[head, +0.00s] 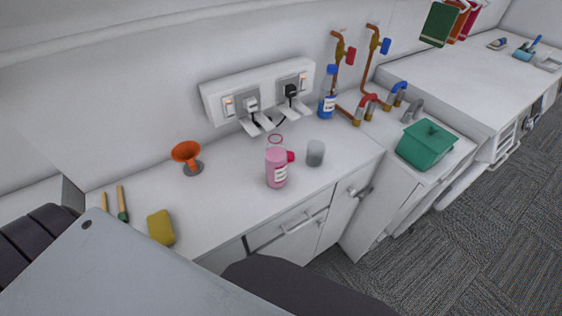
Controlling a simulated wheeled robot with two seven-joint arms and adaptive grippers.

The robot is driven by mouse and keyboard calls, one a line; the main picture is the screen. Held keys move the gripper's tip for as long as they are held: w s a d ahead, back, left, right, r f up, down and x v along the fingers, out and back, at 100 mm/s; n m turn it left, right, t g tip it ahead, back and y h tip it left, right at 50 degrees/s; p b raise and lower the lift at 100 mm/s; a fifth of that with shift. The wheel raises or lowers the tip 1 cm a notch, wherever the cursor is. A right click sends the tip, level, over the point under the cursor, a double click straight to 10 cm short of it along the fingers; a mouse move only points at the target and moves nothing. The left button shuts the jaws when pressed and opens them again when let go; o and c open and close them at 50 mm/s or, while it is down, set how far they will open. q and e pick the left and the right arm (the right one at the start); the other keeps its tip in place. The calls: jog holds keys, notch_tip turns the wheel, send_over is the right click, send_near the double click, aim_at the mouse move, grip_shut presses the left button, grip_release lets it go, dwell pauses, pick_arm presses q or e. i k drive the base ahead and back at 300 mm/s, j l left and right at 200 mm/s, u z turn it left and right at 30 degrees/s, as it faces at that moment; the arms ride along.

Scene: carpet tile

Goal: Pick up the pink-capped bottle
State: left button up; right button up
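A pink bottle (276,172) with a white label stands upright on the white counter, near its front edge. A small pink-red part, which may be its cap, shows at its right side, and a thin pink ring shows just above it. No gripper touches the bottle. Neither gripper's fingers can be made out. Only large grey and dark parts of my own body show along the bottom and lower left.
A grey cup (316,153) stands close right of the bottle. A blue-capped bottle (327,98) stands behind, near wall sockets (262,92). A green box (426,143) sits right. Counter left of the bottle is clear.

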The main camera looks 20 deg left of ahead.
aim_at(275, 153)
jog(key=k+l+u, duration=0.2)
jog(key=l+u, duration=0.25)
jog(key=k+l+u, duration=0.25)
jog(key=u, duration=0.15)
jog(key=k+l+u, duration=0.3)
jog(key=u, duration=0.15)
jog(key=l, duration=0.1)
